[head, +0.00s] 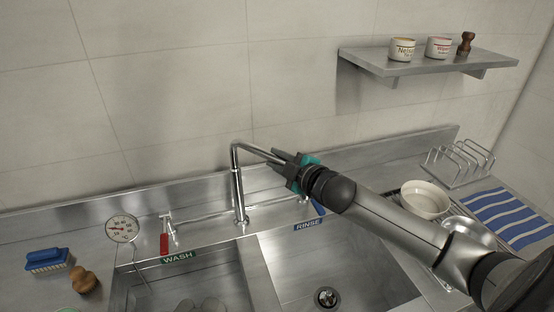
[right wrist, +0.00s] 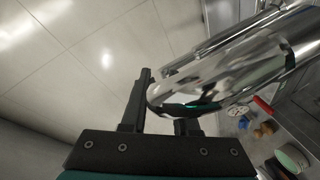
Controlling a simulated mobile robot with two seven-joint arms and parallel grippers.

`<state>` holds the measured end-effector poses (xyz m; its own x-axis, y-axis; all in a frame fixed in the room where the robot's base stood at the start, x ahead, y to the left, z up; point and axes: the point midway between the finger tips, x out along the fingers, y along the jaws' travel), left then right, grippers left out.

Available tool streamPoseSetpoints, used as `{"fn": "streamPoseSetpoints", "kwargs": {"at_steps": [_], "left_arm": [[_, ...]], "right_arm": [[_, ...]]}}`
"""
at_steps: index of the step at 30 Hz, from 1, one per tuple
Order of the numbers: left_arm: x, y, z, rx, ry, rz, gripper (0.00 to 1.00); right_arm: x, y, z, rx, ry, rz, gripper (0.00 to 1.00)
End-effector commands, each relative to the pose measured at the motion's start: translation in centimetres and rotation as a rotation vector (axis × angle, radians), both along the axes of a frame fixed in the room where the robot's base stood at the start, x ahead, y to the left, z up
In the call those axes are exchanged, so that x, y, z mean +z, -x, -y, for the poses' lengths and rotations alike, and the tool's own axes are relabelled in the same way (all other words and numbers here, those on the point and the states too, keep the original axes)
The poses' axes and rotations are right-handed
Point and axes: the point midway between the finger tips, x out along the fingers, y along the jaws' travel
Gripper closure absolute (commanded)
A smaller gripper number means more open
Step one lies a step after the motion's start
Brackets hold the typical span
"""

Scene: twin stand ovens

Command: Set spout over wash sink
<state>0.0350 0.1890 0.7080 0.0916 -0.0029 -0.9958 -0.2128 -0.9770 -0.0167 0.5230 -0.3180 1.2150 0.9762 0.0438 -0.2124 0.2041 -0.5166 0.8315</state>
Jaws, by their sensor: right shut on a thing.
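The chrome swivel spout (head: 237,185) rises from the tap between the two sinks. Its upper arm points right, towards the rinse side. My right gripper (head: 283,164) is shut on that arm near its outer end. In the right wrist view the shiny spout (right wrist: 215,80) lies between the fingers of the right gripper (right wrist: 163,112). The wash sink (head: 178,275), with its green WASH label (head: 179,257), is at the left and holds several dishes. The rinse sink (head: 300,262), with its blue RINSE label (head: 307,225), is at the right and shows a drain. My left gripper is out of view.
A dial thermometer (head: 122,229) and red tap handle (head: 164,244) stand by the wash sink. A blue brush (head: 48,261) and wooden knob-shaped item (head: 84,281) lie at left. A bowl (head: 425,200), rack (head: 462,163) and striped cloth (head: 505,217) are at right. A shelf (head: 428,64) hangs above.

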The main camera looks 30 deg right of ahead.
Motion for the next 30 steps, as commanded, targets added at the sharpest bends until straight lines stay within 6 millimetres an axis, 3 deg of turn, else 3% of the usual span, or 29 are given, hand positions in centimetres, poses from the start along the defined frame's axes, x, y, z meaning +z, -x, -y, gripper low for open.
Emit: {"fn": "streamPoseSetpoints", "kwargs": {"at_steps": [6, 30], "left_arm": [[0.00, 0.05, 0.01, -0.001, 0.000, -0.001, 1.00], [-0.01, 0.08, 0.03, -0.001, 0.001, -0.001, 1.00]], "right_arm": [[-0.04, 0.02, -0.01, 0.001, 0.000, -0.001, 1.00], [-0.09, 0.04, -0.01, 0.000, 0.000, -0.002, 1.00]]}}
